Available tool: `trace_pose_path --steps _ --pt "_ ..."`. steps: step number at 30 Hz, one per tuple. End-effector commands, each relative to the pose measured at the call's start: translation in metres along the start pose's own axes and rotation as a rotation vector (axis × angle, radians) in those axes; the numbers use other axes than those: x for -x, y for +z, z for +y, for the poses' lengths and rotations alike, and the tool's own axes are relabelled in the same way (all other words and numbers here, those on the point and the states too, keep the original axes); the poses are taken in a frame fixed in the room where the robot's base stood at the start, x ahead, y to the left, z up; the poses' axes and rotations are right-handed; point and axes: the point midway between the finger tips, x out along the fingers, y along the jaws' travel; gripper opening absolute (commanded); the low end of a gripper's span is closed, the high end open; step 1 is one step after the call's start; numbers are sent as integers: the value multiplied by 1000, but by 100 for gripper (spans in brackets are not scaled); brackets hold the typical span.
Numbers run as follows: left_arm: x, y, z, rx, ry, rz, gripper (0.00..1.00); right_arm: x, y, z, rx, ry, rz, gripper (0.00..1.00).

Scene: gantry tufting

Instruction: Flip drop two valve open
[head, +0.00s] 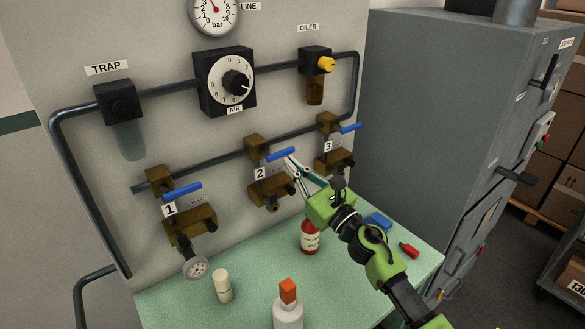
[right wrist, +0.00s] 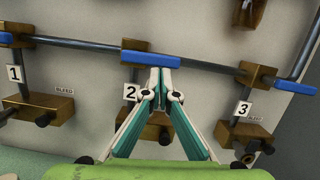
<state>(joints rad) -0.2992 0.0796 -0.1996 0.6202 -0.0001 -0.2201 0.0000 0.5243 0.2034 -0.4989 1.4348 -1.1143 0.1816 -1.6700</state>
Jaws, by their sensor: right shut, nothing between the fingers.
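The drop two valve (head: 256,147) is a brass body on the pipe, above the label 2, with a blue lever handle (head: 281,154). The handle points to the right, crosswise to the vertical drop; it also shows in the right wrist view (right wrist: 150,59). My right gripper (head: 290,160) is shut and empty. Its fingertips (right wrist: 160,74) are at the handle's lower edge, right of its middle; I cannot tell whether they touch it. The fingers partly cover the drop below. My left gripper is not in view.
Blue handles of drop one (head: 182,192) and drop three (head: 350,127) flank it, also pointing right. A white bottle (head: 288,312) and a pale cylinder (head: 222,286) stand in front. A grey cabinet (head: 430,110) is right.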

Motion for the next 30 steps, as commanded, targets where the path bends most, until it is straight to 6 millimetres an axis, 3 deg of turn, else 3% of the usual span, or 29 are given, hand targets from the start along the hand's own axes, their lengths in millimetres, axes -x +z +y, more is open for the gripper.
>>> trace_pose_path --steps 11,30 --pt "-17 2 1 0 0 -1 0 -2 6 -5 165 41 -2 0" --pt "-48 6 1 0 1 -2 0 -9 38 -9 751 186 -3 0"
